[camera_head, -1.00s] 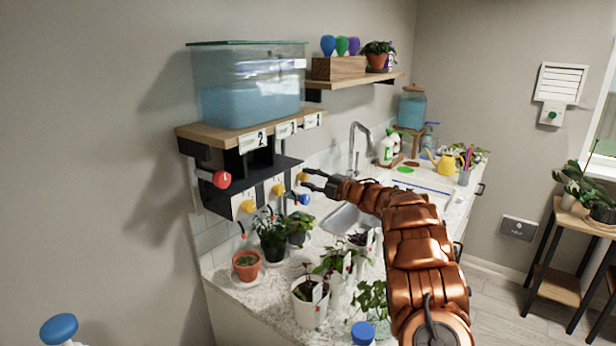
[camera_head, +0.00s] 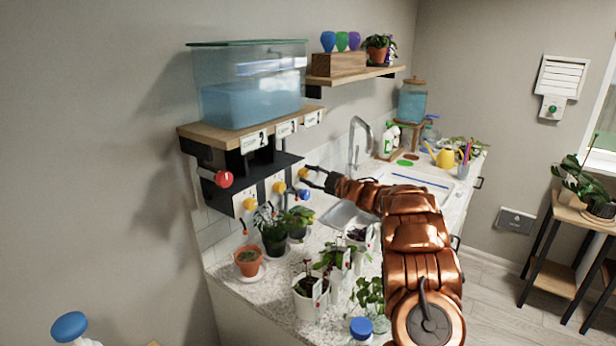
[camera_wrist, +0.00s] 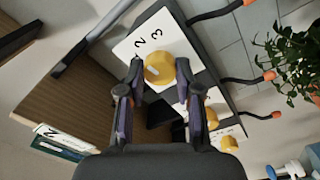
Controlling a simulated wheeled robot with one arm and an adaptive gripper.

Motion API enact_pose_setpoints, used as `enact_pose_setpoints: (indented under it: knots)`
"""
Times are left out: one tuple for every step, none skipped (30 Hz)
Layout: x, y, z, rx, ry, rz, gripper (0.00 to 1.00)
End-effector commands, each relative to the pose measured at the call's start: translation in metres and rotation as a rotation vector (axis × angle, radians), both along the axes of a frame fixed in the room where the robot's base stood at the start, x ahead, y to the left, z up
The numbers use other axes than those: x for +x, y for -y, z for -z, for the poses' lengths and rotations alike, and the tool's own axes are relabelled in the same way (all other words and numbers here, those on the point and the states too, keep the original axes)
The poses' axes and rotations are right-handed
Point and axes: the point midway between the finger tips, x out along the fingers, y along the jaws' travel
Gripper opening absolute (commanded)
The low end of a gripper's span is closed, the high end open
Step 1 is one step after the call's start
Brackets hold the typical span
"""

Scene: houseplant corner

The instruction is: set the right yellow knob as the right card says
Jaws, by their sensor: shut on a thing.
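The right yellow knob (camera_head: 303,173) sits on the dark panel under the water tank's shelf. In the wrist view the knob (camera_wrist: 159,70) is round, on a white dial plate (camera_wrist: 140,42) printed with "2" and "3". My gripper (camera_head: 312,177) reaches it from the right. In the wrist view my gripper's two fingers (camera_wrist: 160,80) are shut on the knob, one on each side. The right card (camera_head: 313,118) is on the shelf's front edge; its print is too small to read. Other yellow knobs (camera_head: 279,187) (camera_head: 249,204) are to the left.
A red knob (camera_head: 223,179) and a blue knob (camera_head: 304,195) stick out near the panel. Several potted plants (camera_head: 273,236) crowd the counter below. The water tank (camera_head: 250,95) stands above. The sink (camera_head: 345,215) lies behind my arm.

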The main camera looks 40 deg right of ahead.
Motion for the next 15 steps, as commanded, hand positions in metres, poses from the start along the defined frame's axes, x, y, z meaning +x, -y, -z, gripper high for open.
enact_pose_setpoints:
  knots:
    - [-0.0009, 0.0034, -0.0001, 0.002, 0.001, 0.007, 0.00]
    - [-0.0009, 0.0034, 0.0000, 0.002, 0.001, 0.007, 0.00]
    - [-0.0009, 0.0034, 0.0003, 0.002, 0.000, 0.008, 0.00]
    - [-0.0009, 0.0034, 0.0004, 0.002, 0.000, 0.008, 0.00]
    - [-0.0009, 0.0034, 0.0004, 0.001, -0.001, 0.007, 0.00]
    - [-0.0010, 0.0034, 0.0005, 0.001, -0.001, 0.007, 0.00]
    - [-0.0009, 0.0033, 0.0006, 0.001, -0.001, 0.007, 0.00]
    - [-0.0010, 0.0034, 0.0007, 0.001, -0.001, 0.007, 0.00]
    - [-0.0010, 0.0033, 0.0008, 0.002, -0.001, 0.007, 0.38]
    - [-0.0009, 0.0032, 0.0009, 0.001, -0.001, 0.007, 0.41]
    - [-0.0008, 0.0029, 0.0009, 0.001, -0.001, 0.006, 0.45]
    - [-0.0006, 0.0023, 0.0009, 0.001, 0.000, 0.005, 0.49]
    - [-0.0005, 0.0018, 0.0010, 0.001, -0.001, 0.004, 0.52]
    - [-0.0002, 0.0013, 0.0008, 0.001, 0.000, 0.004, 0.55]
    - [-0.0001, 0.0009, 0.0009, 0.001, -0.001, 0.002, 0.59]
